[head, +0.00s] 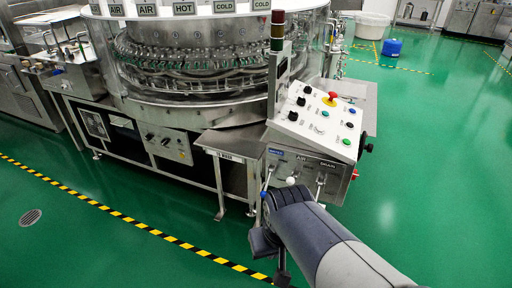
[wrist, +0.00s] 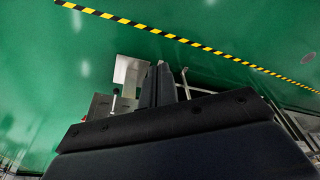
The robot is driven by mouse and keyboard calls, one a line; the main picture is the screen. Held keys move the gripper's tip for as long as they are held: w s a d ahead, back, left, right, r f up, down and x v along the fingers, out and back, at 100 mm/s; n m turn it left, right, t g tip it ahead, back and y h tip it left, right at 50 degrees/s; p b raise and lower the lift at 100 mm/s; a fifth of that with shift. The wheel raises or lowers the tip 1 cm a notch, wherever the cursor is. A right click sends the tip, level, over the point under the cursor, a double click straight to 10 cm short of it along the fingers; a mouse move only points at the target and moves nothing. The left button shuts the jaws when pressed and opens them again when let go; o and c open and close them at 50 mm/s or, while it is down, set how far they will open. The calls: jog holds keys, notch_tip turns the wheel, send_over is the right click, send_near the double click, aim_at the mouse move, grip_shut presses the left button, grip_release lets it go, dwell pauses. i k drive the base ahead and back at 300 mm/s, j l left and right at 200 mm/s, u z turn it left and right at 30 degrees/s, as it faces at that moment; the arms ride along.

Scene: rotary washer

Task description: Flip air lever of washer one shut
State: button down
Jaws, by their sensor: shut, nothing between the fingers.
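The washer's sloped control console (head: 318,120) stands right of the rotary drum in the head view. Its lower front panel (head: 335,172) is labelled AIR and DRAIN. A white knob (head: 290,181) shows just above my arm, and another metal lever (head: 320,183) stands below the DRAIN label. My gripper (wrist: 167,70) is shut and empty. In the wrist view, a thin metal rod (wrist: 185,80) shows close right of the fingers. My arm hides part of the panel; contact cannot be told.
A metal side table (head: 230,143) juts out left of the console. A signal tower (head: 276,50) rises behind it. Yellow-black floor tape (head: 130,225) crosses the open green floor in front. A blue container (head: 391,47) stands far behind.

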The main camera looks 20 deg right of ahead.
aim_at(290, 180)
jog(key=i+l+z, duration=0.2)
jog(key=i, duration=0.2)
jog(key=i+l+z, duration=0.15)
jog(key=i, duration=0.25)
